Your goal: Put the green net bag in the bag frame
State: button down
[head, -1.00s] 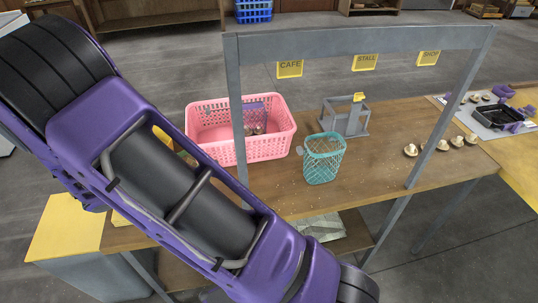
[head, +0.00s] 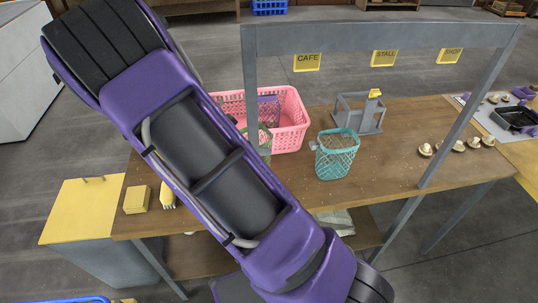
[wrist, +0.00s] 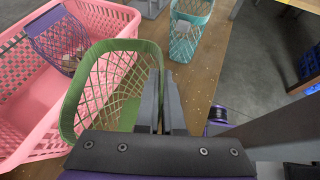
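The green net bag (wrist: 72,110) is large in the wrist view, with its open mouth facing up. My gripper (wrist: 160,100) appears shut on the right side of its rim. In the head view the green net bag (head: 264,150) shows only in part, in front of the pink basket, behind my arm and a grey post. My gripper is hidden there. The bag frame (head: 343,107), a small grey stand with a yellow clip on top, stands empty on the table behind the teal net bag (head: 337,160). The frame's base just shows at the top of the wrist view.
The pink basket (head: 293,108) holds a purple net bag (wrist: 42,47). A grey overhead rack (head: 375,40) with CAFE, STALL and SHOP signs stands over the wooden table (head: 385,178). Several mushrooms (head: 458,145) lie at the right. Yellow blocks (head: 137,200) are at the left.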

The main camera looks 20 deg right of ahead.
aim_at(269, 161)
jog(key=shift+d, duration=0.35)
jog(key=shift+x, duration=1.1)
jog(key=shift+w+f, duration=0.1)
jog(key=shift+f, duration=1.1)
jog(key=shift+f+b, duration=0.1)
jog(key=shift+b, duration=0.25)
jog(key=shift+f, duration=0.15)
jog(key=c, duration=1.1)
grip_release()
jog(key=shift+o, duration=0.2)
